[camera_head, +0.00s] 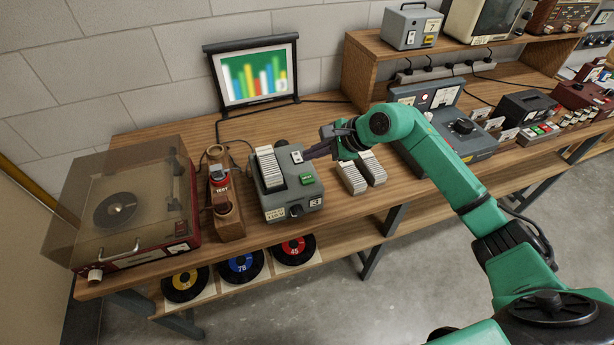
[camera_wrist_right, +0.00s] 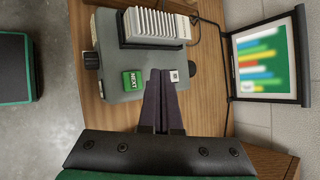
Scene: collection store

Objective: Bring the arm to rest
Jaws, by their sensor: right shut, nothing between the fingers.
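My right arm (camera_head: 400,128) is green and reaches in from the lower right over the bench. My right gripper (camera_head: 312,153) is shut and empty. Its dark fingers hang by the right side of the grey slide projector (camera_head: 292,203). In the right wrist view the closed fingertips (camera_wrist_right: 164,74) lie between the green NEXT button (camera_wrist_right: 133,80) and a white switch (camera_wrist_right: 174,76) on the projector's top. I cannot tell whether they touch it. My left gripper is not in view.
White slide trays (camera_head: 352,178) lie under my forearm. A small screen (camera_head: 254,75) stands behind. A grey console (camera_head: 455,125) is to the right.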

